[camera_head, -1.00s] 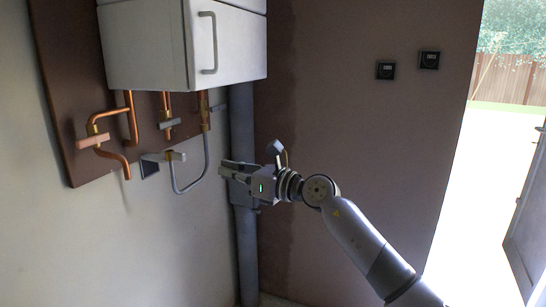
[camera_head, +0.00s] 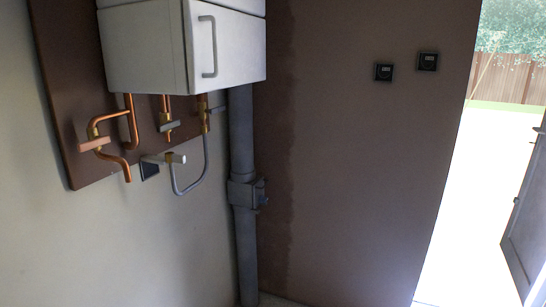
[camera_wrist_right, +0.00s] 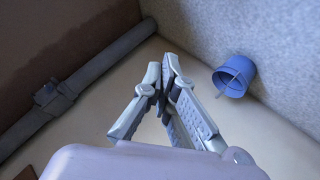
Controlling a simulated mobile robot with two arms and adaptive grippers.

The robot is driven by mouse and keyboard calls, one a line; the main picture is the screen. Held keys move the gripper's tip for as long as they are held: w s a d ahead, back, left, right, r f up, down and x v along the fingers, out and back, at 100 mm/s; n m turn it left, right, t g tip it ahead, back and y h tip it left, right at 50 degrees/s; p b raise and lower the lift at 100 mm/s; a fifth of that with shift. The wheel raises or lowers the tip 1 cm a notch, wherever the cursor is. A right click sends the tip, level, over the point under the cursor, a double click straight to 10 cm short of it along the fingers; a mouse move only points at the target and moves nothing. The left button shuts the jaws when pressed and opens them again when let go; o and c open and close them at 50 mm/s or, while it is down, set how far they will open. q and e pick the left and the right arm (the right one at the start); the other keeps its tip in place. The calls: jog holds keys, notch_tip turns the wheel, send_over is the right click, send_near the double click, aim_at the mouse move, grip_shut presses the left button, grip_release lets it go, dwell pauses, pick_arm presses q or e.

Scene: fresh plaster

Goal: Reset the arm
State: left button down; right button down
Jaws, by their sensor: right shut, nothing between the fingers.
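My right gripper (camera_wrist_right: 163,88) shows in the right wrist view, with its fingertips together and nothing between them. Neither arm shows in the head view now. My left gripper is in no view.
A white wall cabinet (camera_head: 160,50) hangs above copper pipes (camera_head: 110,130). A grey vertical pipe (camera_head: 243,140) runs down the corner; it also shows in the wrist view (camera_wrist_right: 90,75). A blue bucket (camera_wrist_right: 235,76) stands by a wall. An open door (camera_head: 528,220) is at the right.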

jog(key=s+d+f+m+g+h, duration=0.1)
jog(key=s+f, duration=0.4)
jog(key=s, duration=0.9)
jog(key=s+d+f+m+g+h, duration=0.1)
jog(key=s+d+f+m+g, duration=0.3)
jog(key=s, duration=1.1)
jog(key=s+d+f+m+g, duration=0.3)
jog(key=s+f, duration=0.5)
jog(key=s, duration=0.7)
jog(key=shift+m+g+h, duration=0.4)
jog(key=shift+m+g, duration=0.2)
jog(key=shift+m, duration=0.4)
